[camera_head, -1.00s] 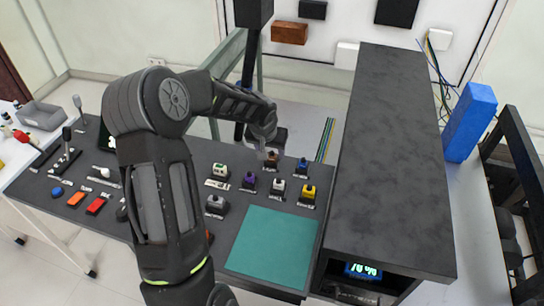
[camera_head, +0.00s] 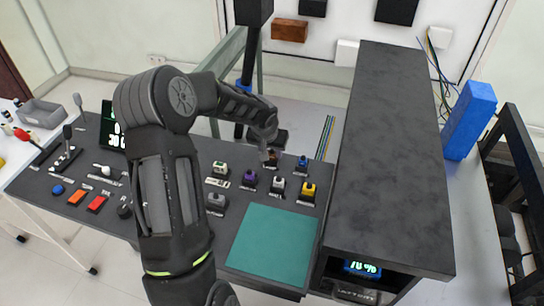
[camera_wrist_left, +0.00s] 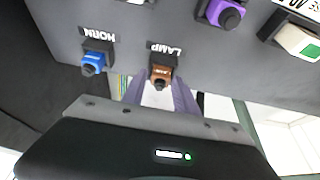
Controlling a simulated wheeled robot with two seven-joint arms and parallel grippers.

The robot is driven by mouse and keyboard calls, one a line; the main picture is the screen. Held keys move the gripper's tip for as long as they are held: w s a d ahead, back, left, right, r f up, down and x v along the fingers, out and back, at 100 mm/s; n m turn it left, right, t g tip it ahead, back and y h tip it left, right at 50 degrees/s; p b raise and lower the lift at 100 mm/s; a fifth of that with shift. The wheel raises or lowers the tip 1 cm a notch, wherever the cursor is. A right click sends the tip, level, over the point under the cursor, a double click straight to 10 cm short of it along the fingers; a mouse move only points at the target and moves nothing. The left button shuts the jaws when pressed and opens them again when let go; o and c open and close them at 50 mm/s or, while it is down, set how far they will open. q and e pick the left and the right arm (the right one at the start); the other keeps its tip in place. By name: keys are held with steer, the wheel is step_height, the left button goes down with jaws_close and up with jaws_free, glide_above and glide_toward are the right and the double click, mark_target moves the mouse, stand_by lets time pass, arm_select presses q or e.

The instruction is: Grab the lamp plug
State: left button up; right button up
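The lamp plug is a small brown block with a dark knob, set on the dark panel above the LAMP label. It shows in the left wrist view (camera_wrist_left: 162,76) and, partly covered by my gripper, in the head view (camera_head: 273,158). My left gripper (camera_head: 267,154) is at the plug. In the left wrist view its two fingers (camera_wrist_left: 158,92) are spread, one on each side of the plug's lower part, with a gap between them. I cannot tell whether they touch it. My right gripper is not in view.
Close neighbours are the blue HORN plug (camera_wrist_left: 93,63) and, in the head view, the purple (camera_head: 250,181), white (camera_head: 278,187) and yellow (camera_head: 308,190) plugs. A teal mat (camera_head: 272,246) lies in front. A tall dark cabinet (camera_head: 393,160) stands to the right.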

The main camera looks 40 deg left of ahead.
mark_target(271, 151)
arm_select(q)
jaws_close()
stand_by(0.4)
step_height(271, 151, up, 10)
steer(key=b, duration=0.1)
steer(key=shift+b, duration=0.3)
stand_by(0.5)
